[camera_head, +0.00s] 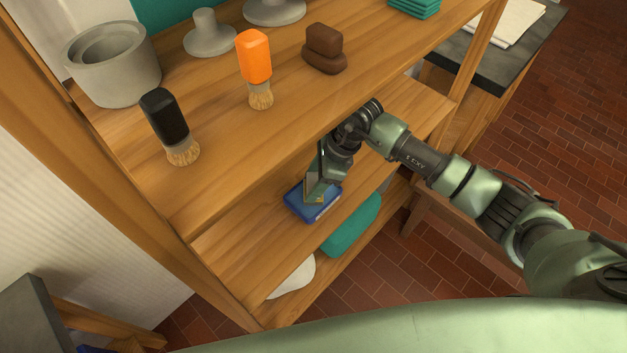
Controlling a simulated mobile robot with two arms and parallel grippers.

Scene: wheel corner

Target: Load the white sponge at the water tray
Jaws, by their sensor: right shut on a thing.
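The water tray (297,207) is a small blue tray on the middle shelf, near its front edge. My right gripper (318,188) points down into it and is shut on a small pale, yellowish block, which I take to be the white sponge (321,198). The fingers hide most of the sponge, and I cannot tell whether it touches the tray's bottom. My left gripper is not in view.
The upper shelf holds a black-handled brush (163,112), an orange-handled brush (254,58), brown blocks (324,48), a grey pot (113,62) and teal squares (414,7). A teal item (352,224) and a white item (293,278) lie below. The middle shelf is clear left of the tray.

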